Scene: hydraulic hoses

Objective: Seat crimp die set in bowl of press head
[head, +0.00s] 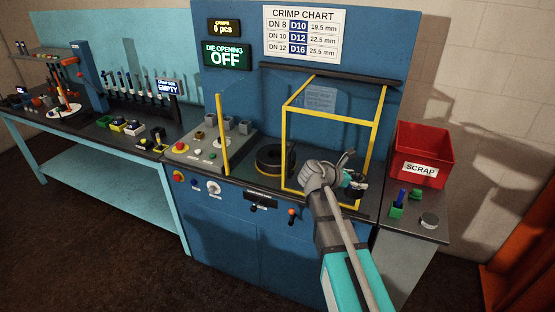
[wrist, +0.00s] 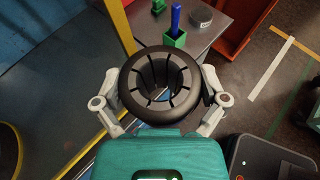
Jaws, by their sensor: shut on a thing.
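The crimp die set (wrist: 135,85) is a black ring of several segments with slots around a round opening. It fills the middle of the wrist view. My gripper (wrist: 160,92) is shut on it, with a grey finger on either side. In the head view my gripper (head: 350,172) is at the right side of the press, by the yellow guard frame. The die set cannot be made out clearly there. The press head (head: 268,160) is a dark round ring on the blue machine, left of my gripper and apart from it. The inside of its bowl is hard to see.
The yellow guard frame (head: 283,140) stands between the press head and my gripper in the picture. A side table (wrist: 218,55) holds a green holder with a blue pen (wrist: 175,22) and a grey disc (wrist: 201,20). A red scrap bin (head: 422,148) stands right.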

